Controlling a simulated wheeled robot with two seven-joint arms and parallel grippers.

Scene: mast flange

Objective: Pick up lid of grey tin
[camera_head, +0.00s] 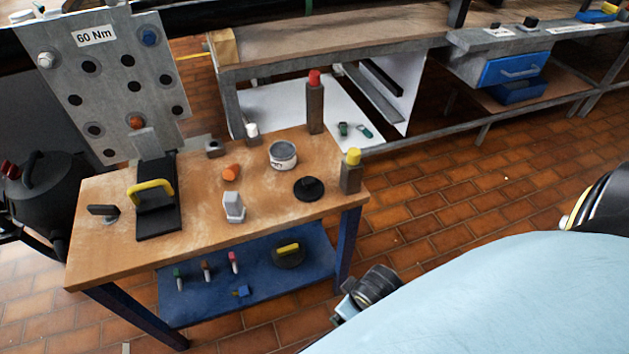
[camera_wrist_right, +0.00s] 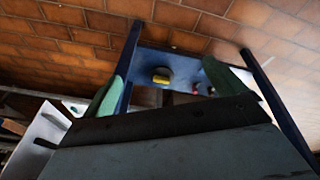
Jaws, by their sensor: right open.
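The grey tin (camera_head: 283,160) stands upright on the wooden worktable, right of its middle, with a label on its side. Its dark grey lid (camera_head: 283,149) sits on top. My right gripper (camera_wrist_right: 162,88) is open in the right wrist view, with its two green fingers wide apart and nothing between them. Beyond the fingers I see the table's blue lower shelf, not the tin. In the head view, a dark part that looks like my right arm's end shows low, right of the table and apart from the tin. My left gripper is not in view.
A black knobbed disc (camera_head: 308,188), yellow-topped post (camera_head: 351,171), red-topped post (camera_head: 315,105), orange piece (camera_head: 231,173) and white-grey block (camera_head: 233,207) stand around the tin. A black stand with yellow handle (camera_head: 151,190) is at left.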

